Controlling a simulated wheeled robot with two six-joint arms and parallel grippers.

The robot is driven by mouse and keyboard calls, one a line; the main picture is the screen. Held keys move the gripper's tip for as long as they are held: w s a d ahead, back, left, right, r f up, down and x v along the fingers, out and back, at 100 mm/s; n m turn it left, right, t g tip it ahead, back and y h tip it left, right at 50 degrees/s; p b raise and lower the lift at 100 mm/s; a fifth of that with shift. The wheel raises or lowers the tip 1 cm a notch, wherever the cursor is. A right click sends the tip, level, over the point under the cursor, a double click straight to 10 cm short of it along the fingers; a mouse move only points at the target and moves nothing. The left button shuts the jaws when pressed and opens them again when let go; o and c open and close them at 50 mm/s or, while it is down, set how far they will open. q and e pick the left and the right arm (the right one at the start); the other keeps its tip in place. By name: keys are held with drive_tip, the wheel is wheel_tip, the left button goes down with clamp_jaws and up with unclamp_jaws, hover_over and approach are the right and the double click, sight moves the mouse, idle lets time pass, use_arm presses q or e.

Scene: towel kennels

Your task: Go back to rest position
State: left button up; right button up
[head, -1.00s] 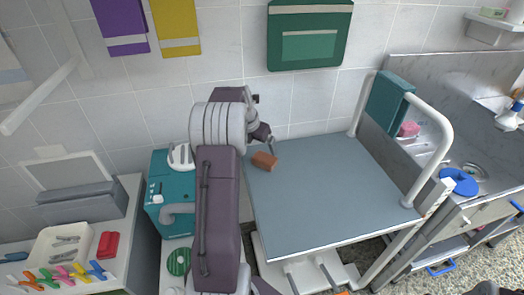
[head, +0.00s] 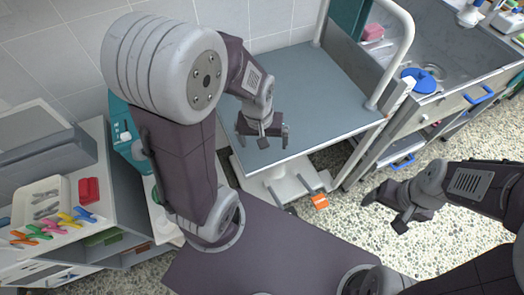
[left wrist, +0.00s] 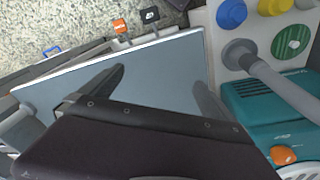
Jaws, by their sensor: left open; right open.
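My left gripper (head: 263,138) is over the grey-blue table (head: 310,95) in the head view, its arm bent in from the left. It is open with nothing between its fingers; in the left wrist view its two fingers (left wrist: 158,80) stand apart above the bare table top. My right gripper (head: 386,212) is open and empty at the right of the head view, above the speckled floor. The brown block seen earlier does not show now, and my left arm hides part of the table.
A white tray (head: 15,215) with coloured clips and a red item (head: 89,190) stand on the left counter. A teal machine (left wrist: 265,108) is beside the table. A white rail (head: 405,50) and a sink with a blue lid (head: 420,81) are at the right. Open floor (head: 440,240) lies in front.

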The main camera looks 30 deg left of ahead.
use_arm(q)
drive_tip(key=s+m, duration=0.1)
drive_tip(key=s+d+m, duration=0.1)
drive_tip(key=s+f+m, duration=0.1)
drive_tip(key=m, duration=0.1)
drive_tip(key=shift+s+d, duration=0.15)
drive_tip(key=shift+s, duration=0.05)
wheel_tip(320, 180, up, 6)
drive_tip(key=p, duration=0.6)
